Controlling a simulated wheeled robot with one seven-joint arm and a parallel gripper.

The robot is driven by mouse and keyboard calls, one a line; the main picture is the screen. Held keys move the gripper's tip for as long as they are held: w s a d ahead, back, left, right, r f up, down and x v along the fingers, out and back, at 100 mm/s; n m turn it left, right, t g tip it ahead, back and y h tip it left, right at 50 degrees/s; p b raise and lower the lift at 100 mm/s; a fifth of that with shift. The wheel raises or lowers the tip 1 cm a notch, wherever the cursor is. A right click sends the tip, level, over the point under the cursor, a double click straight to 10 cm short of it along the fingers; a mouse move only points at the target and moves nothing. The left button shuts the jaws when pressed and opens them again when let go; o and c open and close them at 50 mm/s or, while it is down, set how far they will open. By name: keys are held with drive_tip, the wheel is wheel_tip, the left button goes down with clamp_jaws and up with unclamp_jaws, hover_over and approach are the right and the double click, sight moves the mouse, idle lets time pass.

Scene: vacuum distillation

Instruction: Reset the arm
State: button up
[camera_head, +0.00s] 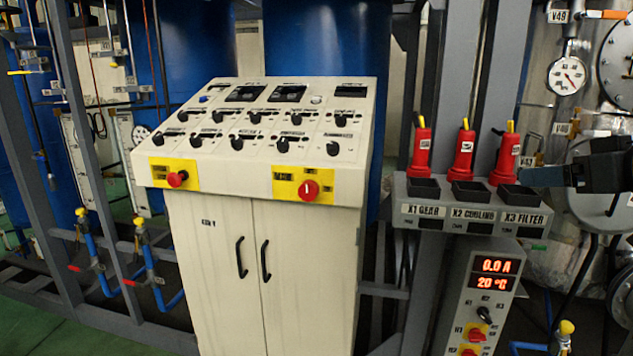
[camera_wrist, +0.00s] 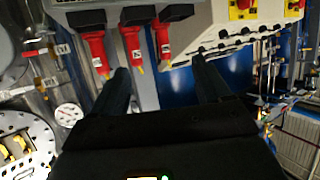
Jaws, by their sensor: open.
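My gripper (camera_head: 532,177) enters the head view from the right edge, its fingers pointing left beside the red X3 plug (camera_head: 507,158). In the wrist view my gripper (camera_wrist: 163,78) has its two dark fingers spread wide, with nothing seen between them. Whether a finger touches the X3 plug cannot be told. The red X2 plug (camera_head: 464,155) and red X1 plug (camera_head: 421,152) stand upright in the same row. The plugs show upside down in the wrist view.
The grey socket box (camera_head: 400,187) labelled X1 GEAR, X2 COOLING and X3 FILTER sits above a display panel (camera_head: 480,300) reading 0.0 A and 20 °C. A cream control cabinet (camera_head: 215,270) stands left. Pressure gauge (camera_head: 567,75), metal vessel and pipes crowd the right.

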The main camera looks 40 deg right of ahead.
drive_tip(key=w+a+f+m, duration=0.1)
drive_tip(key=w+a+f, duration=0.2)
drive_tip(key=a+f, duration=0.7)
drive_tip(key=w+a+f+m, duration=0.1)
drive_tip(key=w+a+f, duration=0.1)
drive_tip(key=a+f, duration=0.8)
drive_tip(key=s+a+f+n+t+y, duration=0.1)
drive_tip(key=s+a+f+n, duration=0.1)
drive_tip(key=s+a+f, duration=0.6)
drive_tip(key=s+a+r+n+y, duration=0.1)
drive_tip(key=s+a+n+y, duration=0.1)
drive_tip(key=s+a, duration=0.2)
drive_tip(key=s+a+r+n+t+y, duration=0.1)
drive_tip(key=s+a, duration=0.3)
drive_tip(key=s, duration=0.5)
drive_tip(key=shift+s+a+r+n+y, duration=0.2)
drive_tip(key=shift+a+r+n+y, duration=0.25)
drive_tip(key=shift+n, duration=0.25)
drive_tip(key=shift+o, duration=0.2)
drive_tip(key=shift+d, duration=0.1)
